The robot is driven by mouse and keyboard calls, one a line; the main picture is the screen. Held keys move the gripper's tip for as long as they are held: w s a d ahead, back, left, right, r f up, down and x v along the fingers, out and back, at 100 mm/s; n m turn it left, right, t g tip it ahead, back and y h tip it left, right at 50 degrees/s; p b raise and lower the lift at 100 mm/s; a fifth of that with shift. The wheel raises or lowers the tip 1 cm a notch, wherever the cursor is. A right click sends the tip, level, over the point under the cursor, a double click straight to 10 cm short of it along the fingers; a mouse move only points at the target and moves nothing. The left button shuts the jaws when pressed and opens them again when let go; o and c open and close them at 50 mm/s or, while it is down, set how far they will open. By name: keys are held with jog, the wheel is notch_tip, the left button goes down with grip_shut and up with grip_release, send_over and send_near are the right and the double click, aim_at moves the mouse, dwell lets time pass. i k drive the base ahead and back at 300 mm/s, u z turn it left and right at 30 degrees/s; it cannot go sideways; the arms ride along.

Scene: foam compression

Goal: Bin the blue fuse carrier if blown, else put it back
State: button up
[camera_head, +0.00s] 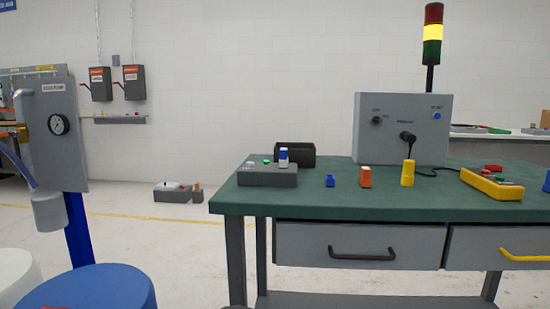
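No gripper or arm of mine shows. On the green-topped workbench (340,204), a grey block (267,178) near the left end carries small white and green pieces and an upright blue-and-white piece (284,157). A small separate blue piece (330,181) stands on the bench to the right of the block. I cannot tell which of the two blue pieces is the fuse carrier, nor whether it is blown. A black open-topped box (305,155) stands behind the block; its inside is hidden. I cannot tell whether it is the bin.
An orange-and-white piece (366,176) and a yellow handheld device (408,173) stand on the bench. Behind them is a grey control box (390,140) with a lit-yellow stack light (432,32). A yellow tray (492,186) lies right.

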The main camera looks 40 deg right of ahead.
aim_at(284, 152)
jog(key=k, duration=0.7)
jog(key=z, duration=0.85)
jog(key=i, duration=0.35)
jog(key=z, duration=0.05)
